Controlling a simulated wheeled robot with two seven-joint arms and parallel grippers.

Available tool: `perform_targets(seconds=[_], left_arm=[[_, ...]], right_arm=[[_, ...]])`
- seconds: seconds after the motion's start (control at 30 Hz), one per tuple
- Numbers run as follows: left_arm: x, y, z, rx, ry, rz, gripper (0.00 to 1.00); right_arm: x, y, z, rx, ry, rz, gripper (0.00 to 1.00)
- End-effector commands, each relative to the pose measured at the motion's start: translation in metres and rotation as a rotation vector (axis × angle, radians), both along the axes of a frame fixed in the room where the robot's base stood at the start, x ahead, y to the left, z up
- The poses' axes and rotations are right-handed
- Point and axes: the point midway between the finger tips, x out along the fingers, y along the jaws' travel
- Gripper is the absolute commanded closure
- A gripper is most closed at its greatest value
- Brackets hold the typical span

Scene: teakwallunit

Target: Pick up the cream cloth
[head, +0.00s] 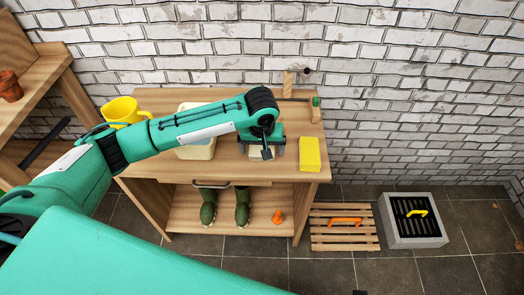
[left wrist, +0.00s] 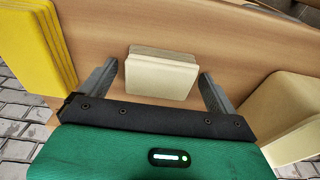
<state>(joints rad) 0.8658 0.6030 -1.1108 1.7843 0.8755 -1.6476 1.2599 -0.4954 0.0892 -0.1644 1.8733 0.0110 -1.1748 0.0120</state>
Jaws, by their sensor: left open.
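The cream cloth (left wrist: 162,75) is a folded, flat block lying on the wooden bench top. In the left wrist view it sits between the two fingers of my left gripper (left wrist: 158,72), with gaps on both sides, and the fingers do not appear to touch it. In the head view the left gripper (head: 262,150) is over the bench and covers most of the cloth (head: 257,155). The left gripper is open and empty. My right gripper is not in view.
A yellow cloth or sponge stack (head: 310,154) lies right of the gripper. A cream tub (head: 196,151) stands left of it, partly behind my arm. A yellow watering can (head: 122,109) is farther left. Green boots (head: 242,207) stand on the lower shelf. A brick wall (head: 400,90) rises behind.

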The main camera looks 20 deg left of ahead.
Motion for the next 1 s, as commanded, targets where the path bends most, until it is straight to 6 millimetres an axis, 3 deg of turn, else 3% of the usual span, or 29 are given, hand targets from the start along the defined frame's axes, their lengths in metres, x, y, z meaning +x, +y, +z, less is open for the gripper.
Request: perform_targets(seconds=[0.1, 0.33, 0.77, 1.0], left_arm=[[0.0, 0.0, 0.0, 0.0, 0.0, 0.0, 0.1], [0.0, 0.0, 0.001, 0.0, 0.0, 0.0, 0.54], [0.001, 0.0, 0.01, 0.0, -0.001, 0.001, 0.54], [0.001, -0.001, 0.052, -0.001, -0.003, 0.0, 0.54]], right_arm=[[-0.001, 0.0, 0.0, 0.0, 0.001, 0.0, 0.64], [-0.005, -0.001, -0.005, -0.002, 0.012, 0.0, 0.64], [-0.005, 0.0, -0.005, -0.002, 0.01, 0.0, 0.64], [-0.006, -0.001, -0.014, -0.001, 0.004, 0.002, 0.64]])
